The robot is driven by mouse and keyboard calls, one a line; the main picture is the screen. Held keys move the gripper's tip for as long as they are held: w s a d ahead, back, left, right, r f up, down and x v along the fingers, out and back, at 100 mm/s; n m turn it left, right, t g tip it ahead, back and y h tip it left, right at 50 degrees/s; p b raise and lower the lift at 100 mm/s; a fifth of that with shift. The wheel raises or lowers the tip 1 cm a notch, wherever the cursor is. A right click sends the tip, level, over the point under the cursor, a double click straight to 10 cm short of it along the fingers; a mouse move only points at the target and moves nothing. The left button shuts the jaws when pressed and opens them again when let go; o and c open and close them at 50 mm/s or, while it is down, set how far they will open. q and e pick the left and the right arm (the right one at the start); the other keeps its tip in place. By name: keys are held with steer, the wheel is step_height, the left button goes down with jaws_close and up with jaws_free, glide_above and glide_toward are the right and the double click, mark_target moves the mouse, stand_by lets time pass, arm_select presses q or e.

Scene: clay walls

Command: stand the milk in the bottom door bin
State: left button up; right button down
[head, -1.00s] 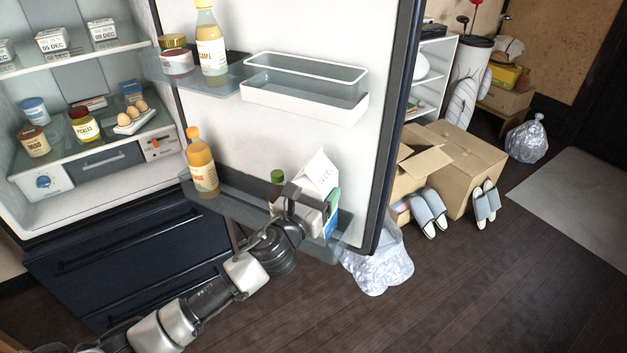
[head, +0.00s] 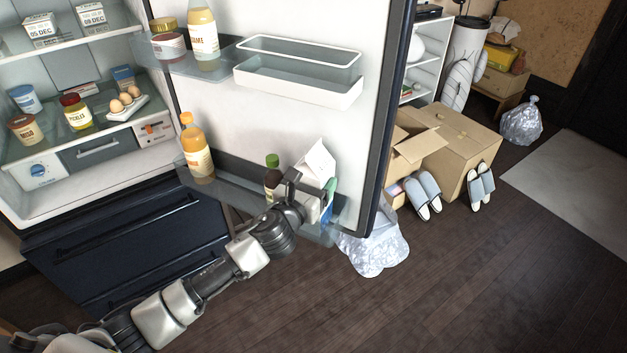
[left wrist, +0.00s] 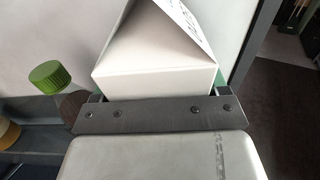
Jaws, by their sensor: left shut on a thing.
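The milk is a white gable-topped carton (head: 319,163) with green and blue on its side. My left gripper (head: 300,192) is shut on it, and the carton looks upright. It is at the right end of the bottom door bin (head: 228,199), a clear grey bin low on the open fridge door. My arm hides the carton's base, so I cannot tell whether it touches the bin floor. In the left wrist view the carton (left wrist: 150,65) sits between the fingers of my gripper (left wrist: 157,98). My right gripper is not in view.
An orange bottle (head: 196,150) stands at the bin's left end. A dark green-capped bottle (head: 272,174) stands just left of the milk. A white-rimmed bin (head: 298,85) is above. A silvery bag (head: 374,250) lies on the floor beyond the door.

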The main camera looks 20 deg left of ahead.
arm_select(q)
steer(key=shift+r, duration=0.1)
steer(key=o, duration=1.3)
steer(key=shift+f, duration=0.2)
steer(key=shift+c, duration=0.2)
steer(key=o, duration=0.4)
steer(key=shift+r, duration=0.2)
steer(key=s+a, duration=0.2)
steer(key=s, duration=1)
steer(key=shift+b, duration=0.45)
steer(key=shift+w+f, duration=0.1)
